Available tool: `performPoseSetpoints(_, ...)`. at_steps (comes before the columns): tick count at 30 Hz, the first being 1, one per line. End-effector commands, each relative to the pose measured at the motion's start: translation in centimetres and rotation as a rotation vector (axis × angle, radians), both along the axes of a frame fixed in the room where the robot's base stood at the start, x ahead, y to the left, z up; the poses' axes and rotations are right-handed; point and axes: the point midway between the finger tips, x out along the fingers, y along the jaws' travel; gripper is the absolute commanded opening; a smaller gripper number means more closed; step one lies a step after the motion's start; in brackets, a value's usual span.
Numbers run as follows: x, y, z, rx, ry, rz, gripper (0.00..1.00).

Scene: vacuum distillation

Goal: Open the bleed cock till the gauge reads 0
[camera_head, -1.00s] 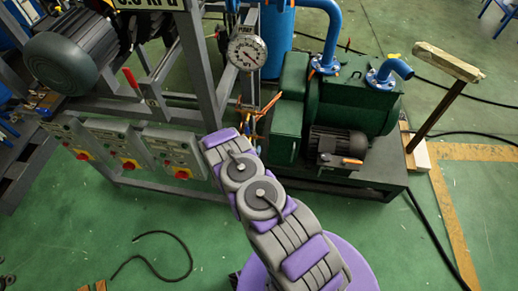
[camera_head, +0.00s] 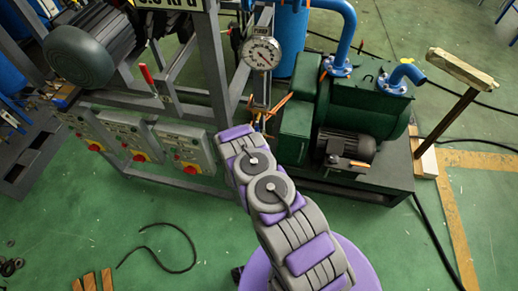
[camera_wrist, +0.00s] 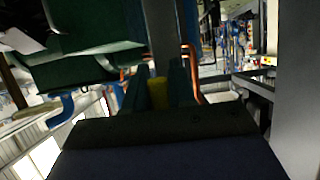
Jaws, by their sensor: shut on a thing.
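The round white gauge (camera_head: 262,53) stands at the frame's upper right post in the head view. Its dark needle is in view, but the reading is too small to tell. My gripper (camera_wrist: 158,92) shows in the wrist view with its two dark fingers close around a small yellow piece. The yellow piece (camera_wrist: 158,96) may be the bleed cock's handle; the cock's body and angle are hidden. In the head view my arm reaches toward the pipework below the gauge, and my fingertips are not clear there.
The green pump (camera_head: 350,110) with its dark motor (camera_head: 345,147) stands close right of my arm. Control boxes (camera_head: 185,148) are on the left frame. A red lever (camera_head: 148,78) sits above them. A cable (camera_head: 160,250) lies on the open floor. A wooden-topped post (camera_head: 460,70) stands at right.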

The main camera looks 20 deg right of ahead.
Motion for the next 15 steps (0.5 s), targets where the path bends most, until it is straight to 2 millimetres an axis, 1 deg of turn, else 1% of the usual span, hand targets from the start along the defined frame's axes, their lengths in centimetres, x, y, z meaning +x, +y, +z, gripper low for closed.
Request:
performPoseSetpoints(1,0.9,0.6,1.0,-0.002,-0.025,0.013,0.0)
performPoseSetpoints(5,1.0,0.5,1.1,-0.002,-0.027,0.013,0.0)
performPoseSetpoints(6,1.0,0.5,1.1,-0.003,-0.027,0.013,0.28)
performPoseSetpoints(11,0.9,0.3,0.5,0.0,-0.015,0.009,0.43)
performPoseSetpoints(12,0.9,0.2,0.3,0.0,-0.011,0.008,0.45)
performPoseSetpoints(15,0.8,-0.1,0.1,0.004,-0.006,0.006,0.45)
